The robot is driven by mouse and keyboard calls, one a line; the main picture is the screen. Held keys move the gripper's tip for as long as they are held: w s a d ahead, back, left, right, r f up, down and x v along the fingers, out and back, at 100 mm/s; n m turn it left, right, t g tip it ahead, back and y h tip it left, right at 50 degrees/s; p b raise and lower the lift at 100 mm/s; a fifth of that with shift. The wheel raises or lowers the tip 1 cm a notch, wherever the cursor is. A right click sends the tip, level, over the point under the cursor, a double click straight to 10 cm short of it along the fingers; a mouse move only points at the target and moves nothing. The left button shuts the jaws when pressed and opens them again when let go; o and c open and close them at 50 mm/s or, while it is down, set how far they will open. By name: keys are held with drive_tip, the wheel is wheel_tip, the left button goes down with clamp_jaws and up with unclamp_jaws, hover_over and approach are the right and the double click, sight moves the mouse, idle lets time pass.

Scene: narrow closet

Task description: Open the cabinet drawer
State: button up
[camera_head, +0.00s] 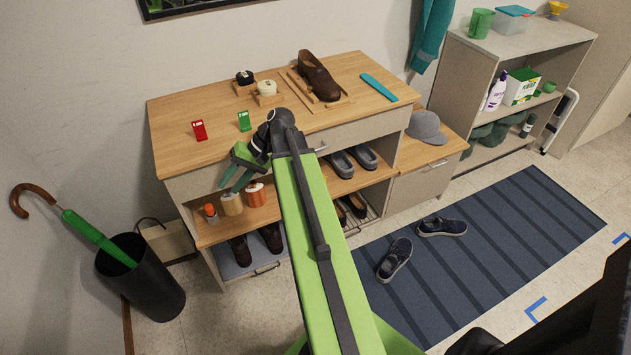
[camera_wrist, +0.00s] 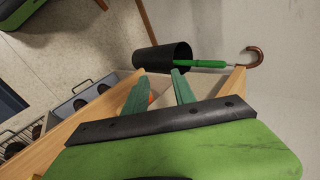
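The cabinet (camera_head: 180,125) is a shoe cabinet with a wooden top. Its pale upper drawer front (camera_head: 370,130) looks closed, flush under the top. A metal handle (camera_head: 318,148) shows just right of my arm; the part behind my arm is hidden. My gripper (camera_head: 228,190) has green fingers and is at the cabinet's front, left of that handle and apart from it. In the wrist view my gripper (camera_wrist: 159,74) has its fingers spread with nothing held between them. The cabinet's wooden edge (camera_wrist: 232,82) also shows there.
A black umbrella stand (camera_head: 140,280) stands left of the cabinet. A lower unit (camera_head: 415,185) with a cap (camera_head: 427,127) adjoins the right. Shoes (camera_head: 395,260) lie on a striped mat (camera_head: 480,260). Bottles (camera_head: 256,194) stand on the shelf below my gripper.

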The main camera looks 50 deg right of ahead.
drive_tip(key=s+d+f+m+t+y+b, duration=0.1)
drive_tip(key=s+d+f+m+t+b, duration=0.2)
drive_tip(key=d+b, duration=0.55)
drive_tip(key=s+d+f+m+t+b, duration=0.1)
drive_tip(key=s+d+f+t+b, duration=0.35)
drive_tip(key=d, duration=0.65)
drive_tip(key=s+d+r+m+t+h+b, duration=0.1)
drive_tip(key=s+d+m+t+b, duration=0.1)
drive_tip(key=s+d+t+b, duration=1)
drive_tip(key=w+a+r+g+p, duration=0.1)
drive_tip(key=w+g+p, duration=0.1)
drive_tip(key=w, duration=0.4)
drive_tip(key=w+a+r+g+p, duration=0.1)
drive_tip(key=w+a+g+p, duration=0.1)
drive_tip(key=w, duration=0.5)
drive_tip(key=shift+w+r+g+p, duration=0.15)
drive_tip(key=shift+r+g+p, duration=0.15)
drive_tip(key=shift+g, duration=0.35)
clamp_jaws()
